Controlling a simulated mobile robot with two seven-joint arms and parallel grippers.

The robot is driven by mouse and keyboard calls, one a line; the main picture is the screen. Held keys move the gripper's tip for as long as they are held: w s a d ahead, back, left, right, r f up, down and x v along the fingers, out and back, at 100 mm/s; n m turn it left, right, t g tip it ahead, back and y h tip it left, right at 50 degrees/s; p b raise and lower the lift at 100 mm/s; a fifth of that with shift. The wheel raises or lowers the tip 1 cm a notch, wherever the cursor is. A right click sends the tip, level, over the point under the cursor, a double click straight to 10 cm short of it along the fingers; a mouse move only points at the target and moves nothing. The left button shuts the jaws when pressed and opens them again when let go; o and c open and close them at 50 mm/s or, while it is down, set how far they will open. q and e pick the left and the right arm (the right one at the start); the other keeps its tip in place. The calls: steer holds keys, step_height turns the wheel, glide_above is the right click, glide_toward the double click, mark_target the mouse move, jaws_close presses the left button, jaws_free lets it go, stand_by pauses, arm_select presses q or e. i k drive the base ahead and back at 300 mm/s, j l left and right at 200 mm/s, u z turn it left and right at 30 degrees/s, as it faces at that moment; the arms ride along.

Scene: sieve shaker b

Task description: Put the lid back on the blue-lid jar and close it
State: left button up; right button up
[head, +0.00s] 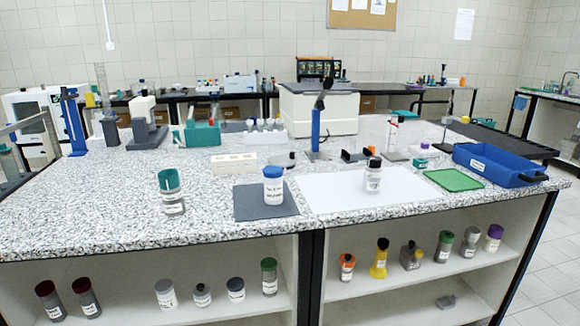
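The blue-lid jar (273,190) stands upright on a dark grey mat near the front of the speckled bench. It is white with a printed label. The blue lid (273,172) sits on top of its mouth. I cannot tell from here whether the lid is screwed tight. Neither of my grippers is in view, and nothing touches the jar.
The grey mat (253,207) is otherwise clear. A blue tray (497,165) lies far right. Several labelled containers fill the shelves below.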

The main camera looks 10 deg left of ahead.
mark_target(273, 187)
steer(key=i+l, duration=0.3)
steer(key=i, duration=0.2)
steer(key=i+l, duration=0.35)
steer(key=i, duration=0.1)
